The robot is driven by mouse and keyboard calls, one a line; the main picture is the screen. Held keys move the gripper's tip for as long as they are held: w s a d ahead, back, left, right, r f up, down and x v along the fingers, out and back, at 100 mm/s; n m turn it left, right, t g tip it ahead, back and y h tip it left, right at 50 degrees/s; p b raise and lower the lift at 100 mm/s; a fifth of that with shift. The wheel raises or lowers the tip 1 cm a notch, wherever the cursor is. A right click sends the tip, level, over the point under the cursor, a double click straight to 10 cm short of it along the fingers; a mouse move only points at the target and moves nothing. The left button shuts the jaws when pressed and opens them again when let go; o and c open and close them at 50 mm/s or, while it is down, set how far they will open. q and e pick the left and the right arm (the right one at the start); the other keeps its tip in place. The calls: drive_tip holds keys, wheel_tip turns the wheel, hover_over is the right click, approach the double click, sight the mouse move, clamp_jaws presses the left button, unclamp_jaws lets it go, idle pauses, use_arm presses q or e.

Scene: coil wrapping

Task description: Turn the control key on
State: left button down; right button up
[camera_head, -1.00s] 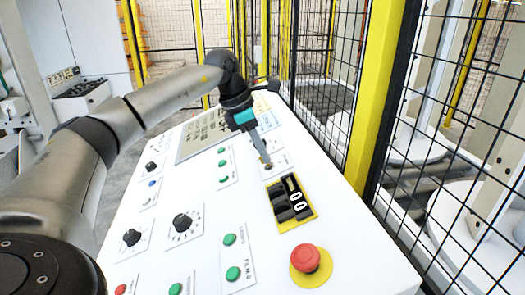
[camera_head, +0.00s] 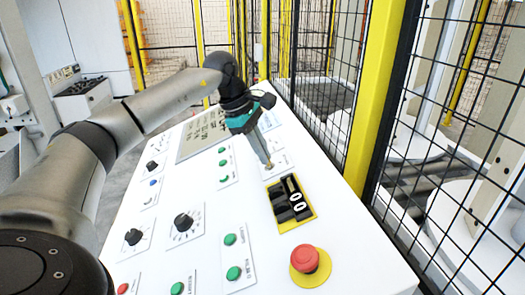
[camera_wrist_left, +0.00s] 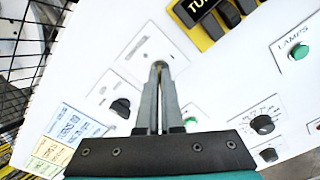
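The control key (camera_wrist_left: 159,65) is a small metal piece on a pale square plate of the white control panel (camera_head: 350,262). In the head view it sits at the far right part of the panel, mostly hidden by the fingertips. My left gripper (camera_head: 268,165) points down at it. In the left wrist view the two fingers (camera_wrist_left: 159,72) come close together, with their tips on both sides of the key, and look shut on it. My right gripper is in neither view.
A black switch block on a yellow plate (camera_head: 306,220) and a red emergency button (camera_head: 306,258) lie nearer on the panel. Green buttons and black knobs (camera_head: 184,222) cover the left part. A yellow post (camera_head: 376,90) and mesh fence stand close on the right.

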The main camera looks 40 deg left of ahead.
use_arm(q)
drive_tip(key=m, duration=0.5)
drive_tip(key=shift+s+m, duration=0.1)
drive_tip(key=shift+m, duration=2.4)
drive_tip(key=c, duration=1.1)
unclamp_jaws()
drive_tip(key=shift+o, duration=0.2)
drive_tip(key=v, duration=1.5)
drive_tip(key=shift+s+p, duration=0.25)
drive_tip(key=shift+p, duration=0.05)
